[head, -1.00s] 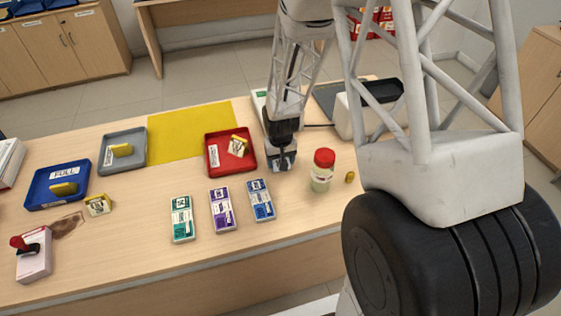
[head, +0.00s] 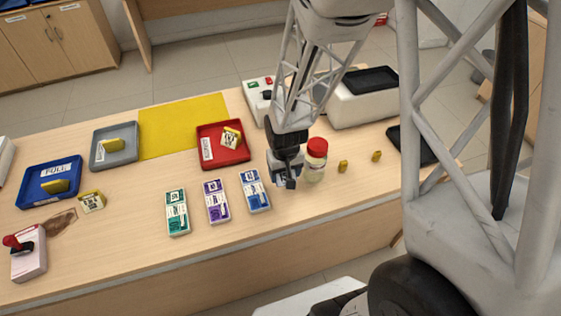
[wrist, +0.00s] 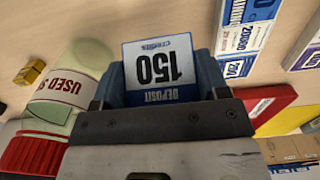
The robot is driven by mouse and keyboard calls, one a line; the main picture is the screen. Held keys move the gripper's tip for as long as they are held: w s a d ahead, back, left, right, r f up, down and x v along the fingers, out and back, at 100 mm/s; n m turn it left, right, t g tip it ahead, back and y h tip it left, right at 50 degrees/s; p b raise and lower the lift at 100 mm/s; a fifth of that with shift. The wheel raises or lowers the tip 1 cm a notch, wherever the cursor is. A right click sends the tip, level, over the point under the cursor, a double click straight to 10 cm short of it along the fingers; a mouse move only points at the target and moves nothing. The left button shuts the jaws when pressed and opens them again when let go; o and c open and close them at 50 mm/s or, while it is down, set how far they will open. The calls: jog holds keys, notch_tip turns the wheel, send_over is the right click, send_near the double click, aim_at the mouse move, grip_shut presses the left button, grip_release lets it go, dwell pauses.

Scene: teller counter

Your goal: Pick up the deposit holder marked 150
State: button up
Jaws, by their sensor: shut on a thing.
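The deposit holder marked 150 (wrist: 160,68) is a white block with a blue band reading "DEPOSIT", upside down in the wrist view. My gripper (wrist: 158,85) is shut on it, with one finger on each side. In the head view my gripper (head: 285,182) points down over the counter, between the blue pack and the red-lidded jar. The holder is mostly hidden there behind the fingers. I cannot tell how far it is above the counter.
The red-lidded jar (head: 315,162) stands close at the right of my gripper. Blue (head: 255,190), purple (head: 216,200) and green (head: 177,212) packs lie to the left. A red tray (head: 206,150) is behind left, a white machine (head: 350,108) behind right. Bare counter lies in front.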

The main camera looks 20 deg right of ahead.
jog(key=shift+s+r, duration=0.15)
jog(key=shift+s, duration=1.65)
